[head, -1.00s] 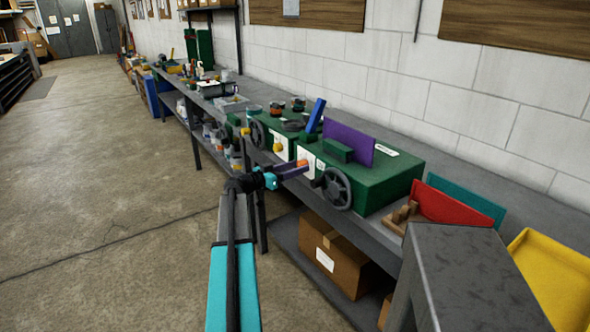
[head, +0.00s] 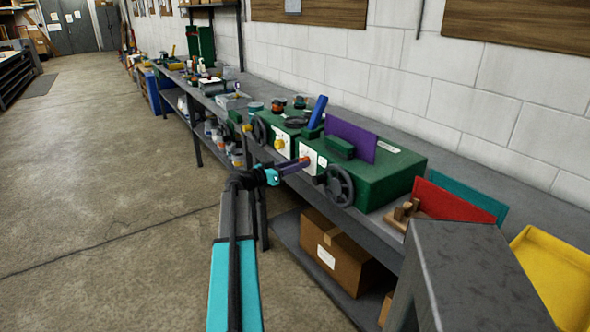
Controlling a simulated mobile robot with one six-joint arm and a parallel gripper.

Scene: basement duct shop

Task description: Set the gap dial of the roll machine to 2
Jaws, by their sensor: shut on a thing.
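The roll machine (head: 395,178) is a green box on the bench with a purple plate on top and a dark handwheel (head: 339,186) on its front. A white panel (head: 312,152) on its front carries a small orange-red dial (head: 304,160). My gripper (head: 299,164) reaches in from the lower left and is shut on this dial. Its purple fingers cover most of the dial. The numbers and pointer setting are too small and hidden to read.
A yellow knob (head: 280,144) on another white panel sits just left of my gripper. A cardboard box (head: 335,250) is on the lower shelf. Open floor lies left.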

